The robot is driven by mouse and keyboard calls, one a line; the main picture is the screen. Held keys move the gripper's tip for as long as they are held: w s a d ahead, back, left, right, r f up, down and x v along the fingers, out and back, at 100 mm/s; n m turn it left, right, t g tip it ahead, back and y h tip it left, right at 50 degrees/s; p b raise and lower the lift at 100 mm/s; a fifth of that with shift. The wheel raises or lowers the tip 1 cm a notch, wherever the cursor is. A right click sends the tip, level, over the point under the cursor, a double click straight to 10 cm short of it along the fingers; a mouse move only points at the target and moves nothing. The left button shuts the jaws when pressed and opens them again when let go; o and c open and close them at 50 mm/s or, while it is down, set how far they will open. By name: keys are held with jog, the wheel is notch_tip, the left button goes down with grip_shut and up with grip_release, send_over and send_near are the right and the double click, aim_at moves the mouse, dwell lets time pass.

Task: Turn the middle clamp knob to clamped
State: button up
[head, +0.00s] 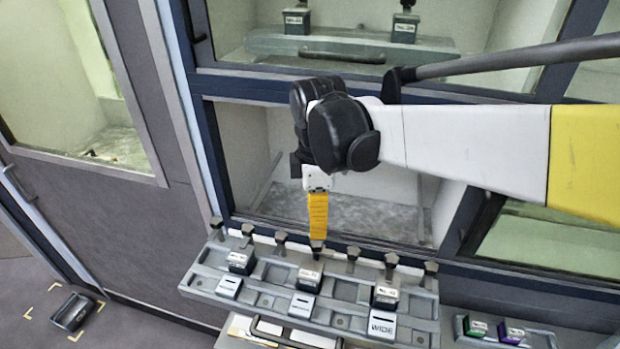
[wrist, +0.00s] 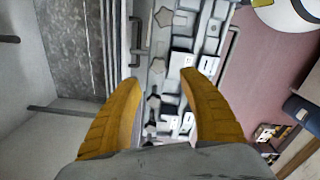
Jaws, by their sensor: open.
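Several dark clamp knobs stand in a row along the back of a grey fixture rail (head: 262,290). The middle clamp knob (head: 317,247) is right below the yellow fingertips of my gripper (head: 318,234) in the head view. In the wrist view, my gripper (wrist: 160,82) is open, with its two yellow fingers spread apart. A dark star-shaped knob (wrist: 153,100) shows between them. The fingers do not visibly hold it. Whether the fingertips touch the knob, and which way it is turned, I cannot tell.
Black-topped blocks (head: 308,278) and white plates, one marked WIDE (head: 382,325), sit on the rail in front of the knobs. A tray (head: 540,338) with green and purple pieces is at the right. A window frame (head: 350,236) runs close behind the knobs.

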aim_at(316, 242)
notch_tip(316, 242, down, 8)
jog(key=shift+w+f+b, duration=0.1)
jog(key=shift+w+b, duration=0.05)
jog(key=shift+b, duration=0.15)
grip_shut()
